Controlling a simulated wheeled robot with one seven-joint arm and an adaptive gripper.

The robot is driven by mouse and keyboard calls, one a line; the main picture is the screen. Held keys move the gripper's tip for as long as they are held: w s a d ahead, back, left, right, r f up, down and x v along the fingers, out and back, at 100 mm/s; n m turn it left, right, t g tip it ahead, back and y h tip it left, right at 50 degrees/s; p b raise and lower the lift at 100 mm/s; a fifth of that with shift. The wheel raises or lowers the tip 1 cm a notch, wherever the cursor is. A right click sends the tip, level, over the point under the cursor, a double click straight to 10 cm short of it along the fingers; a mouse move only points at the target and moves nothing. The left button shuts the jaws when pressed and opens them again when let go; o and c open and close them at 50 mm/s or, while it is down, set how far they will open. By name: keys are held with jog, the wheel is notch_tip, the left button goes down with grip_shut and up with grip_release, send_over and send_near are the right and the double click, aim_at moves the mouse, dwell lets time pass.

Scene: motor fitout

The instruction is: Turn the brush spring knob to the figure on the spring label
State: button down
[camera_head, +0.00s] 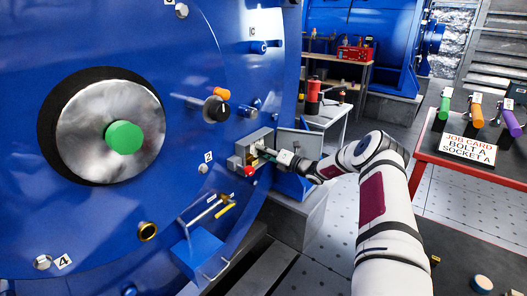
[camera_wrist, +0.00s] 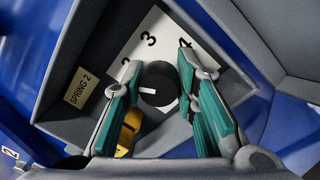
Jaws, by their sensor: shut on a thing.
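The brush spring knob (camera_wrist: 158,76) is black and round, with a white pointer mark toward the left. It sits on a white dial plate (camera_wrist: 150,24) with figures; 3 and 4 read clearly, and a partly hidden figure at left looks like 2. The spring label (camera_wrist: 80,87) on the box wall at left reads "SPRING 2". My gripper (camera_wrist: 160,74) has its teal-padded fingers on either side of the knob, shut on it. In the head view my gripper (camera_head: 270,153) reaches into the grey box (camera_head: 254,137), and the knob cannot be made out there.
A yellow block (camera_wrist: 128,134) lies in the box beside the left finger. The box's grey walls stand close around my gripper. In the head view a red knob (camera_head: 250,171) is at the box's lower front, and an open grey door (camera_head: 300,143) stands to the right.

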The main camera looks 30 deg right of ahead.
jog(key=shift+f, duration=0.1)
dwell(0.3)
jog(key=c, duration=1.5)
grip_release()
jog(key=shift+c, duration=0.2)
jog(key=shift+s, duration=0.1)
jog(key=v, duration=1.2)
